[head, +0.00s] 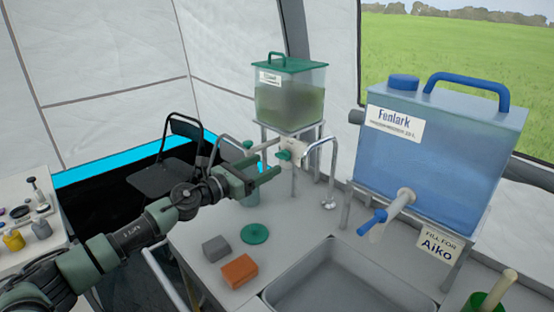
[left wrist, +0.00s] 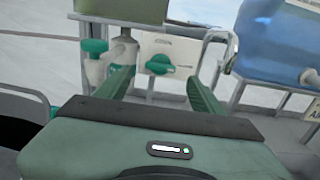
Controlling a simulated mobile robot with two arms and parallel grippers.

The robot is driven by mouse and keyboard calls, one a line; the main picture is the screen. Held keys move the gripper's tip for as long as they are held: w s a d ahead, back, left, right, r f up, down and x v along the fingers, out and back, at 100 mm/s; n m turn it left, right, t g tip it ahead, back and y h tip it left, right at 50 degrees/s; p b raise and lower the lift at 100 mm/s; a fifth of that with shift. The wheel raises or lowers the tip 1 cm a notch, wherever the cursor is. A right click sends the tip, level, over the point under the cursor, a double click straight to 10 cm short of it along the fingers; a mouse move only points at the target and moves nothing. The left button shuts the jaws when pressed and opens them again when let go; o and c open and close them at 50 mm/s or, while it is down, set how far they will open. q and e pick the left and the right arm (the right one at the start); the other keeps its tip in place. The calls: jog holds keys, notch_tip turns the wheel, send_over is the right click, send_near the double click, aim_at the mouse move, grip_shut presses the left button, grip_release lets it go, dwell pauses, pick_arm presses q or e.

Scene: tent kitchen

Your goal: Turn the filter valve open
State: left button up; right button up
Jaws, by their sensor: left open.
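The filter valve is a green knob (left wrist: 160,65) on a white plate (left wrist: 183,48) below the filter tank (head: 288,103). The knob also shows in the head view (head: 284,155), in front of the white valve body (head: 296,147). In the left wrist view the knob's handle looks roughly level. My left gripper (head: 274,158) is open and empty, its fingers pointing at the valve. In the left wrist view the knob appears between the two fingers; I cannot tell whether they touch it. My right gripper is not in view.
A curved metal spout (head: 325,147) is right of the valve. A green-topped fitting (left wrist: 95,47) is to its left. A blue water container (head: 440,160) with a tap (head: 373,222) stands at right. A sink (head: 340,280), a grey block (head: 216,248) and an orange block (head: 239,270) lie nearer.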

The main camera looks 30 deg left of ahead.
aim_at(280, 157)
pick_arm(q)
jog(key=x, duration=0.5)
jog(key=shift+w+d+p, duration=0.15)
jog(key=shift+w+p, duration=0.05)
jog(key=shift+p, duration=0.2)
jog(key=c, duration=1.4)
